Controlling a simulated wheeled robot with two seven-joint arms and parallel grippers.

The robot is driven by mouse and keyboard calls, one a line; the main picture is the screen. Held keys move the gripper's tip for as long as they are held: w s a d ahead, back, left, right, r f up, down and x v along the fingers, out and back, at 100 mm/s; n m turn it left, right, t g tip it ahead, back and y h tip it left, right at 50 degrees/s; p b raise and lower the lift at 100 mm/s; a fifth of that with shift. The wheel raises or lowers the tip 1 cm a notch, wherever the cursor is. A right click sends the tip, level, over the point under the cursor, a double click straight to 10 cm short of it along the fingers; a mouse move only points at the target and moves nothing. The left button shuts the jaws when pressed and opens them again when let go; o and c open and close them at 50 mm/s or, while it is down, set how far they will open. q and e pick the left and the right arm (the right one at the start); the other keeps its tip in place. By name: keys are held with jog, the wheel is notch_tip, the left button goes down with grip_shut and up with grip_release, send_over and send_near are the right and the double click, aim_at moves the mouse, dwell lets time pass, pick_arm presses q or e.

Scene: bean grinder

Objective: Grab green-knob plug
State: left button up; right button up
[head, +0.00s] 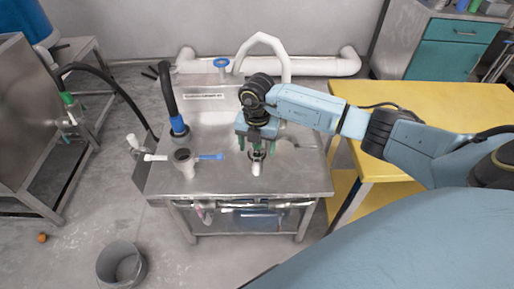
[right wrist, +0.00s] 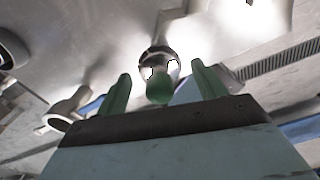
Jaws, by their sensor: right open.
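The green-knob plug (right wrist: 160,88) shows in the right wrist view as a rounded green knob on a shiny metal collar. It lies between the two green fingers of my right gripper (right wrist: 163,82), with a gap on each side. In the head view, my right gripper (head: 257,148) points down over the steel table. A pale cylindrical piece (head: 256,168) shows just below its fingers; the green knob cannot be made out there. My right gripper is open. My left gripper is not in view.
On the steel table (head: 300,180), a pale fitting with a blue handle (head: 211,156) and a black hose with a blue collar (head: 178,125) stand to the left. A white curved pipe (head: 262,40) rises behind. A yellow table (head: 420,95) is at right; a bucket (head: 121,264) stands on the floor.

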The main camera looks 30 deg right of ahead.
jog(key=shift+r, duration=0.1)
jog(key=c, duration=1.1)
